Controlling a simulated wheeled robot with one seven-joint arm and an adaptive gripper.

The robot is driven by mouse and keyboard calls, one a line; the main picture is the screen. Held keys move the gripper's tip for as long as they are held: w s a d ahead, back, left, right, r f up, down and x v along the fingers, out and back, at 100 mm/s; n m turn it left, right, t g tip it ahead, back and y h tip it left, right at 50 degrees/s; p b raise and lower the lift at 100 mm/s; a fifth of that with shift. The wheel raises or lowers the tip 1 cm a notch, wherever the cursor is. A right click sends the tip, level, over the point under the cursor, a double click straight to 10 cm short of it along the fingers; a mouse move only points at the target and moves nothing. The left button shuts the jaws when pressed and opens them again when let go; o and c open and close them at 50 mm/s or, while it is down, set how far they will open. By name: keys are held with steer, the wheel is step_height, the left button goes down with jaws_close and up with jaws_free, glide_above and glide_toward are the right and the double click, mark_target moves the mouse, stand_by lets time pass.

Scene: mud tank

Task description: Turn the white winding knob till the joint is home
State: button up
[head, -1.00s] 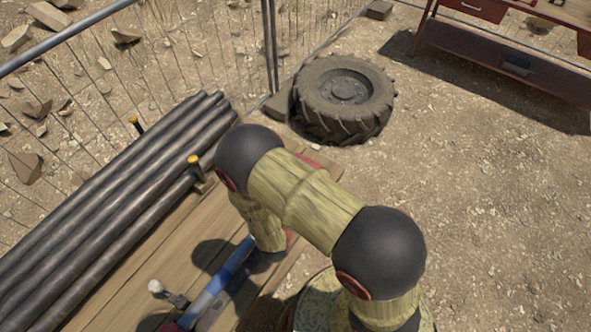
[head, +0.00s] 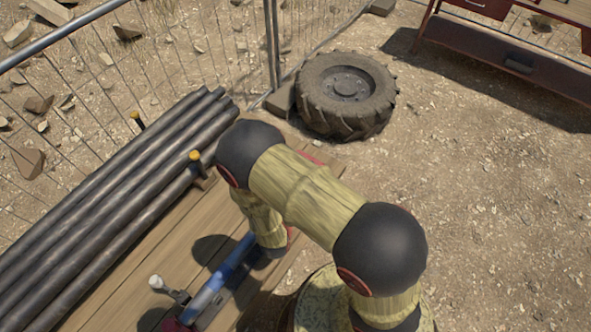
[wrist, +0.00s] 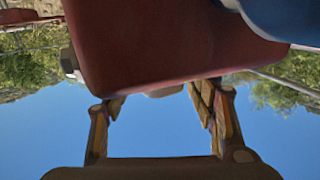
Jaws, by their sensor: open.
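The white knob (head: 155,282) shows in the head view at the lower left, on a short grey stem beside a blue bar (head: 222,278). A red part (head: 178,324) is at the bar's lower end, cut by the frame edge. In the wrist view a red body (wrist: 150,45) fills the upper middle, with a blue part (wrist: 265,15) at the upper right. My gripper (wrist: 160,95) is open, its two fingers apart beneath the red body. A small pale piece shows between the fingertips; I cannot tell whether it is the knob. The head view does not show my fingers clearly.
Several dark pipes (head: 110,215) lie on the wooden table (head: 120,305), held by yellow-topped posts (head: 195,157). A tyre (head: 345,95) lies beyond the table. A wire fence (head: 200,40) runs behind, and a red workbench (head: 480,60) stands at the upper right. The ground at right is open.

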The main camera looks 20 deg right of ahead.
steer(key=v, duration=1.2)
steer(key=shift+f, duration=0.1)
